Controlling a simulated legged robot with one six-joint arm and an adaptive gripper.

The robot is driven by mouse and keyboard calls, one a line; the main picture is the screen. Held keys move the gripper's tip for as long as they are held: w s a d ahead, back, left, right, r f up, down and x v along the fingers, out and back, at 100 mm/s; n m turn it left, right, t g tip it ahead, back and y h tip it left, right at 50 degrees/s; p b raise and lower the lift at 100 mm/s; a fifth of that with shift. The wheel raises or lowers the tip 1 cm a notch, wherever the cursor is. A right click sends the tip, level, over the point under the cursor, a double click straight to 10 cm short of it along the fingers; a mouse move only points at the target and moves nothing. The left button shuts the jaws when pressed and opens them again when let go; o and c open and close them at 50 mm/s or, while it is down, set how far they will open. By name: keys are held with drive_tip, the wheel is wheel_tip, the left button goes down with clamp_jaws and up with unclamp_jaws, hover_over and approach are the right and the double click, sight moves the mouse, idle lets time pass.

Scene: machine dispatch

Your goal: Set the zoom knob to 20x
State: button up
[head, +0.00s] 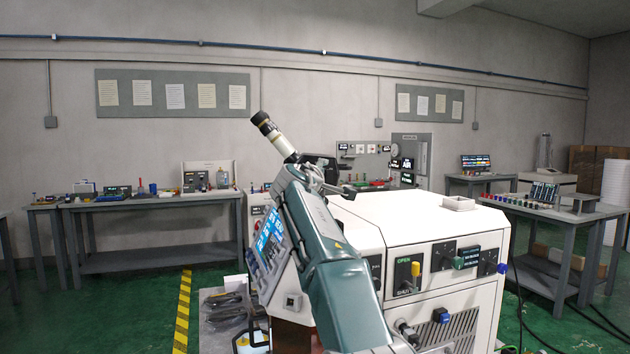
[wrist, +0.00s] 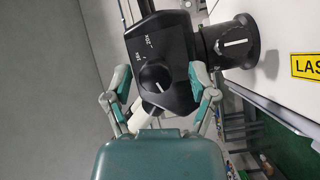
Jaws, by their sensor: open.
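The zoom knob (wrist: 155,78) is a round black knob on the face of a black microscope head (wrist: 160,50) in the wrist view. Small white scale labels (wrist: 145,48) stand above the knob, turned sideways. A light mark shows on the knob, but I cannot tell which label it points to. My gripper (wrist: 160,80) is open, its two teal fingers apart on the left and right of the knob, with no clear contact. In the head view the pale microscope tube with black eyepiece (head: 275,136) rises behind my arm, which hides the knob.
A second black knob (wrist: 235,44) with a white line sits right of the microscope head. A white cabinet (head: 400,222) with switches and a yellow-handled lever (head: 415,271) stands to the right of my arm. Benches with equipment (head: 150,200) line the wall.

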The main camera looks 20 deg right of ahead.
drive_tip(key=v, duration=1.1)
drive_tip(key=shift+f, duration=0.15)
drive_tip(key=shift+s, duration=0.15)
